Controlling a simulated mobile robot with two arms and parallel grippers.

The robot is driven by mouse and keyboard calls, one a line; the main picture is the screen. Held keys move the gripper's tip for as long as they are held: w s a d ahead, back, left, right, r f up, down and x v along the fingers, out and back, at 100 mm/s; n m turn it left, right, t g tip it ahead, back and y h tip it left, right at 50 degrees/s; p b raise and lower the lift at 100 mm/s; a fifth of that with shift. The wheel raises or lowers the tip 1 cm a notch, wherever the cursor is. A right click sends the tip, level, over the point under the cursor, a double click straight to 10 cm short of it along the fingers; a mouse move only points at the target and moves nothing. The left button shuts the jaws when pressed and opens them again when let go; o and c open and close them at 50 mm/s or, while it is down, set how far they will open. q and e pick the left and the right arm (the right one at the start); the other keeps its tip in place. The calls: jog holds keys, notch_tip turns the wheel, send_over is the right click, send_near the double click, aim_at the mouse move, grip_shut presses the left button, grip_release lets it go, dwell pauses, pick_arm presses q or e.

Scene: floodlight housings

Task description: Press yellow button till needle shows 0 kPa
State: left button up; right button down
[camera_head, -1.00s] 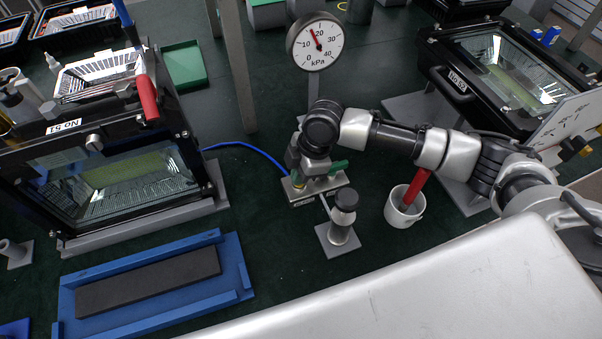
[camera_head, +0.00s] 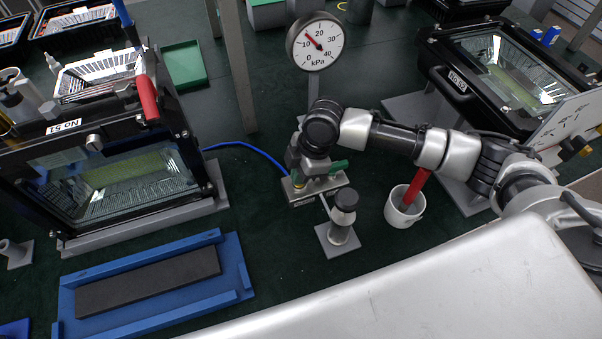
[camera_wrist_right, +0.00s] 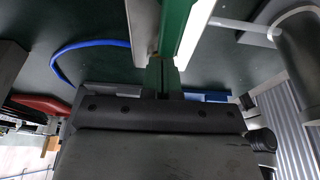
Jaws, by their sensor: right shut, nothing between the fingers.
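The round pressure gauge (camera_head: 315,50) stands at the top centre of the head view. Its red needle points up and left, a little above the 10 mark. My right gripper (camera_head: 304,170) reaches down over a small grey valve block (camera_head: 322,188), shut and holding nothing. A bit of yellow (camera_head: 299,184), apparently the button, shows right under the gripper; the fingers hide most of it. I cannot see the exact contact. A green lever (camera_head: 339,167) lies beside the gripper. In the wrist view the gripper tips (camera_wrist_right: 161,72) meet near a green bar (camera_wrist_right: 177,25). My left gripper is not in view.
A blue hose (camera_head: 250,146) runs left from the block to a floodlight housing (camera_head: 120,180). A grey post stand (camera_head: 340,235) and a white cup (camera_head: 402,212) with a red handle stand close by. A blue tray (camera_head: 235,265) lies front left.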

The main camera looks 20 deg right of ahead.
jog(key=shift+s+f, duration=0.35)
jog(key=shift+f, duration=0.1)
dwell(0.5)
jog(key=shift+r+p, duration=0.5)
jog(key=shift+p, duration=0.2)
jog(key=r+p, duration=0.4)
jog(key=shift+w+r+p, duration=0.25)
jog(key=shift+p, duration=0.15)
jog(key=p+v, duration=0.9)
jog(key=shift+r+p, duration=0.2)
jog(key=shift+p, duration=0.15)
jog(key=shift+w+d, duration=0.15)
jog(key=r+b, duration=0.1)
jog(key=b, duration=0.9)
jog(key=shift+r, duration=0.3)
